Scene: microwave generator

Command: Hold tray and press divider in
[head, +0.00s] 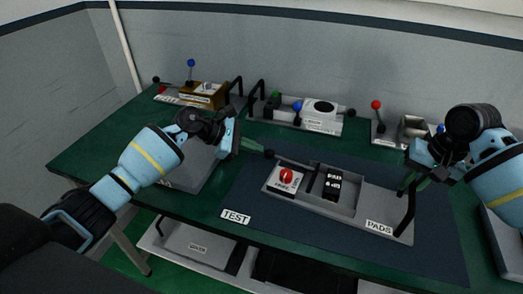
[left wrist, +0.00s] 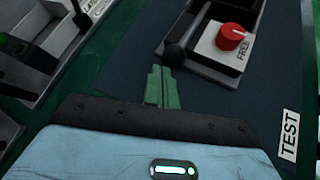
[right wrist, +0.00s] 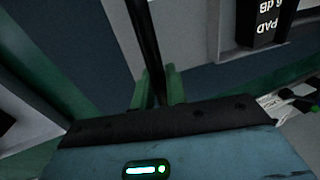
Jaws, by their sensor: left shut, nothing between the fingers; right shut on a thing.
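The grey tray (head: 372,212), labelled PADS, lies on the blue mat. It holds a white FREE block with a red knob (head: 286,176) and a black PAD block (head: 333,185). My right gripper (head: 412,181) is shut on the tray's black handle (head: 408,212); the handle's bar (right wrist: 143,30) runs between its fingers in the right wrist view. A rod with a black ball end (head: 269,153) sticks out at the tray's back left. My left gripper (head: 251,147) is shut and empty, its tips close beside that ball (left wrist: 175,55); contact is unclear. I cannot make out the divider for certain.
A TEST label (head: 235,216) lies at the mat's front left. A grey box (head: 185,165) stands under my left arm. Several lever fixtures line the back, including a white one (head: 318,112) and a brown one (head: 203,95). The mat in front of the tray is clear.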

